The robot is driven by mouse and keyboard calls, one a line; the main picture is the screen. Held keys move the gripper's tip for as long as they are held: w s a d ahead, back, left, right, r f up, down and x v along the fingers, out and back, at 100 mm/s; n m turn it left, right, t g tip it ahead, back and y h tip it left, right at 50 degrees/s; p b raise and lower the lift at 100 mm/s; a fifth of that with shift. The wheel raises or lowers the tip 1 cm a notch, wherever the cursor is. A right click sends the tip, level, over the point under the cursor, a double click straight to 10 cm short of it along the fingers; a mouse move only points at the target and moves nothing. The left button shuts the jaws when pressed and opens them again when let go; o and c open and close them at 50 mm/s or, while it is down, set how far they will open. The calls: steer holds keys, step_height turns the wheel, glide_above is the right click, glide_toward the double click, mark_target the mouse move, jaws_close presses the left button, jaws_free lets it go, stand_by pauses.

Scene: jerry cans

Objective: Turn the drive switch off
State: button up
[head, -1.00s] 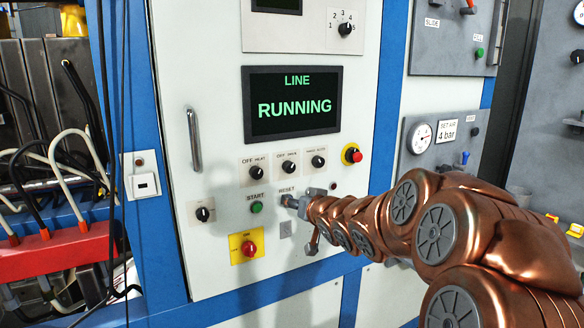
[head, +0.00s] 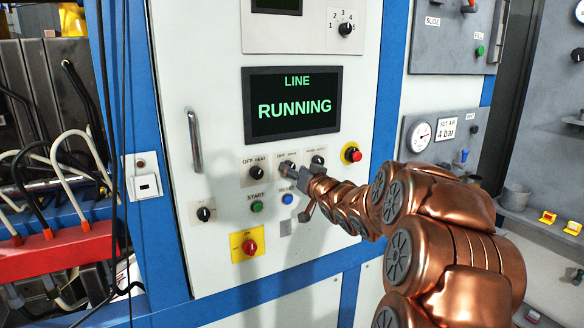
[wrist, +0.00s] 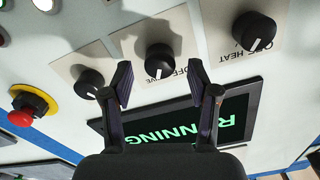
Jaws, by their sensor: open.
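The drive switch (wrist: 158,60) is a black rotary knob with a white mark on a labelled plate, the middle of three in a row. In the wrist view, which is turned upside down, its mark points down toward its label. My gripper (wrist: 160,84) is open, with one finger on each side of the knob's line and the tips just short of it. I cannot tell whether they touch it. In the head view my gripper (head: 290,173) is at the panel over the drive position and hides most of that knob.
The heat knob (head: 257,172) is left and another knob (head: 318,160) right, both close. A red emergency button (head: 352,154) sits farther right. Start (head: 257,207) and reset (head: 288,199) buttons lie below. The display (head: 292,104) above reads LINE RUNNING.

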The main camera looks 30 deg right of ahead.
steer(key=shift+w+f, duration=0.1)
steer(key=shift+w, duration=0.7)
steer(key=shift+c, duration=0.3)
jaws_close()
steer(key=shift+d, duration=0.1)
steer(key=shift+n+b, duration=3.45)
steer(key=shift+n, duration=2.55)
